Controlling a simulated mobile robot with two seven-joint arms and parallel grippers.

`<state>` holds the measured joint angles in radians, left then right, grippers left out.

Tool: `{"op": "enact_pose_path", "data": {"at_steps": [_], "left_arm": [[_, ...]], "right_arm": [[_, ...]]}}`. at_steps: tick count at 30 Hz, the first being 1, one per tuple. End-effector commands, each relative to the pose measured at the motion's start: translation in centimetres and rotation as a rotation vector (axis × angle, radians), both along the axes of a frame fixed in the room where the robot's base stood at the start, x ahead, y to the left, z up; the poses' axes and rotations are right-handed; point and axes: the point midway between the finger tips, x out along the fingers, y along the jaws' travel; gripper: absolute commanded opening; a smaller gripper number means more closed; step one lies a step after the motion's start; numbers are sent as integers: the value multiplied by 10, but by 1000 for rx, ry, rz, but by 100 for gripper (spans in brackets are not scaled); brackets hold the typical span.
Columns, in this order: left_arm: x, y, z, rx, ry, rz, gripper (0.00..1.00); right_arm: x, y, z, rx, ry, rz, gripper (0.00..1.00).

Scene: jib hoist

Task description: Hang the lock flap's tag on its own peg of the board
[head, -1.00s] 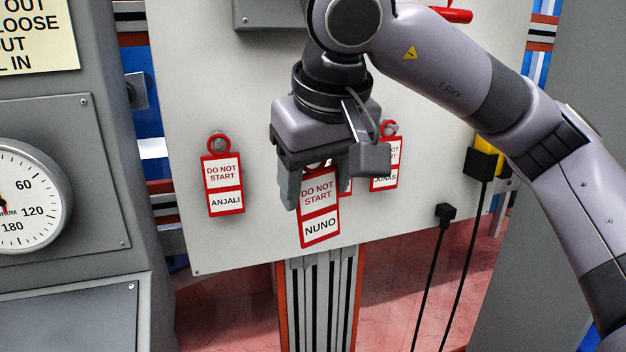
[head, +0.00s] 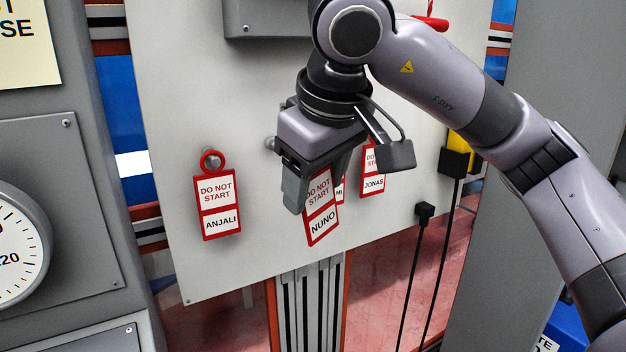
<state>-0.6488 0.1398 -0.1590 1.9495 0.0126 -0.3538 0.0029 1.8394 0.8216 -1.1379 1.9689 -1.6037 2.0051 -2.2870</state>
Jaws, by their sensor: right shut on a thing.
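My right gripper (head: 316,182) is shut on a red-and-white tag (head: 322,210) that reads DO NOT START and NUNO. It holds the tag in front of the pale board (head: 185,262), and the tag hangs tilted. The tag's top is hidden by the gripper. A bare peg end (head: 270,143) shows just left of the gripper. An ANJALI tag (head: 217,205) hangs by its red ring on a peg (head: 211,158) at the left. A JONAS tag (head: 373,184) hangs at the right. Another tag (head: 340,190) is mostly hidden behind the held one. My left gripper is not in view.
A grey cabinet with a round gauge (head: 12,255) stands at the left. A grey box (head: 265,18) is on the board's top. Black plugs with cables (head: 424,211) hang at the right. The board below the tags is clear.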

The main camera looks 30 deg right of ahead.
Motion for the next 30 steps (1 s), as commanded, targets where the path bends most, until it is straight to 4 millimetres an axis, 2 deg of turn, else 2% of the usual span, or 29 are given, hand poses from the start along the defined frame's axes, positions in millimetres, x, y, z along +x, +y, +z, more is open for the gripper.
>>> {"op": "enact_pose_path", "data": {"at_steps": [11,30], "left_arm": [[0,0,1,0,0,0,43],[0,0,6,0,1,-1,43]], "right_arm": [[4,-1,0,-8,1,17,25],[41,-3,-3,-7,2,16,25]]}}
